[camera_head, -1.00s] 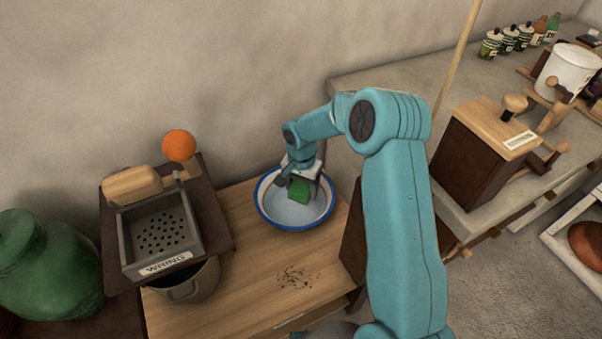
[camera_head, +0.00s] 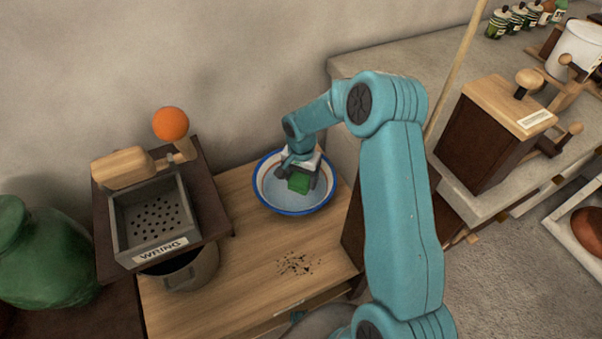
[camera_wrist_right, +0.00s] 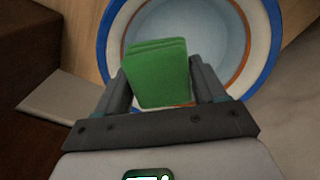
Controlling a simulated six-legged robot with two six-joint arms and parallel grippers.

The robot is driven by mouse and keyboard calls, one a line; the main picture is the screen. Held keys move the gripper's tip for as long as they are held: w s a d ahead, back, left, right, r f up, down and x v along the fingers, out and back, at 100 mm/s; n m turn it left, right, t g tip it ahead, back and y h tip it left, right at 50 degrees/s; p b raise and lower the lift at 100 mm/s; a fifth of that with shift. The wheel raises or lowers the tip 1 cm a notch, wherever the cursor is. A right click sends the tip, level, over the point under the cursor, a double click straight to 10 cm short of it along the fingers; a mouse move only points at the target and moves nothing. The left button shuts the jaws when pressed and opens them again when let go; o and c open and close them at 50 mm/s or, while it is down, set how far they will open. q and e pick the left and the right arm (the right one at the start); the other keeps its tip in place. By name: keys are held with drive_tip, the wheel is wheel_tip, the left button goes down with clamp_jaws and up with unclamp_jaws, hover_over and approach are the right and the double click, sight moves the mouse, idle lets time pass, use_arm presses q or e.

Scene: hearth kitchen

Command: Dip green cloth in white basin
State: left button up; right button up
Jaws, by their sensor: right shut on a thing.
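The green cloth (camera_head: 299,184) is a small folded block held between the fingers of my right gripper (camera_head: 298,178). The white basin (camera_head: 277,205) has a blue rim, holds pale bluish water, and stands on the wooden table. The gripper and cloth are inside the basin's outline in the head view. I cannot tell whether the cloth touches the water. In the right wrist view the cloth (camera_wrist_right: 157,75) fills the gap between the fingers, with the basin (camera_wrist_right: 262,50) behind it. My left gripper is not in view.
A perforated box labelled WRING (camera_head: 152,215) stands left of the basin, above a grey pot (camera_head: 190,272). Dark crumbs (camera_head: 298,264) lie on the wooden table (camera_head: 235,262). A brown wooden box (camera_head: 480,140) stands right on the stone counter. A green jar (camera_head: 45,258) is far left.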

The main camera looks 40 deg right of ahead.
drive_tip(key=shift+f+b, duration=3.4)
drive_tip(key=shift+f, duration=0.7)
drive_tip(key=shift+f+b, duration=0.65)
drive_tip(key=shift+r+p, duration=3.65)
drive_tip(key=shift+r, duration=2.6)
